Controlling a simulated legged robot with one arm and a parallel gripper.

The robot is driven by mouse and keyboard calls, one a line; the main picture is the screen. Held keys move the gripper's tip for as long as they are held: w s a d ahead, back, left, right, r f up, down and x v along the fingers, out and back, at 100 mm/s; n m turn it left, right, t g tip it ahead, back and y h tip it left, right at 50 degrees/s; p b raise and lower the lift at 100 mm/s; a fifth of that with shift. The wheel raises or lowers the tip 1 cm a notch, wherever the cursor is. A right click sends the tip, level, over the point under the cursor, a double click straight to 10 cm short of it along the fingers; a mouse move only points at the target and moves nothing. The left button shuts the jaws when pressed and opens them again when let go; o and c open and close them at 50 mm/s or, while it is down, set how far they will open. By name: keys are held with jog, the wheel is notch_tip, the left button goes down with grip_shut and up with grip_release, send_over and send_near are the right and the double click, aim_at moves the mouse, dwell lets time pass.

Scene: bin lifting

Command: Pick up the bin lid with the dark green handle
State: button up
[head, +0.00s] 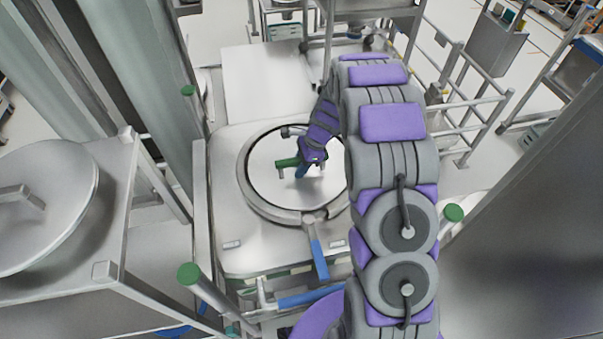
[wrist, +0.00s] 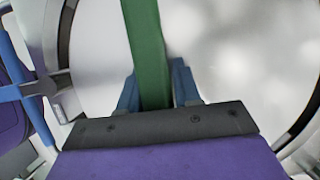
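The round metal bin lid (head: 264,184) lies flat on the bin in the middle of the head view, inside the bin's ring-shaped rim. Its dark green handle (head: 287,162) stands up near the lid's centre and is partly hidden by my gripper (head: 303,170). In the wrist view the green handle (wrist: 149,50) runs down between the two blue fingers of my gripper (wrist: 156,88). One finger is on each side of the bar, very close to it. I cannot tell whether they press on it. The lid's grey surface (wrist: 240,60) fills much of that view.
A blue-handled clamp (head: 317,257) sits at the rim's front. Green-capped posts (head: 190,273) stand around the bin. Another round metal lid (head: 60,205) rests on a stand at the left. Metal railings (head: 462,100) stand at the right.

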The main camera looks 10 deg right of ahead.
grip_shut()
jog(key=shift+w+r, duration=0.1)
dwell(0.9)
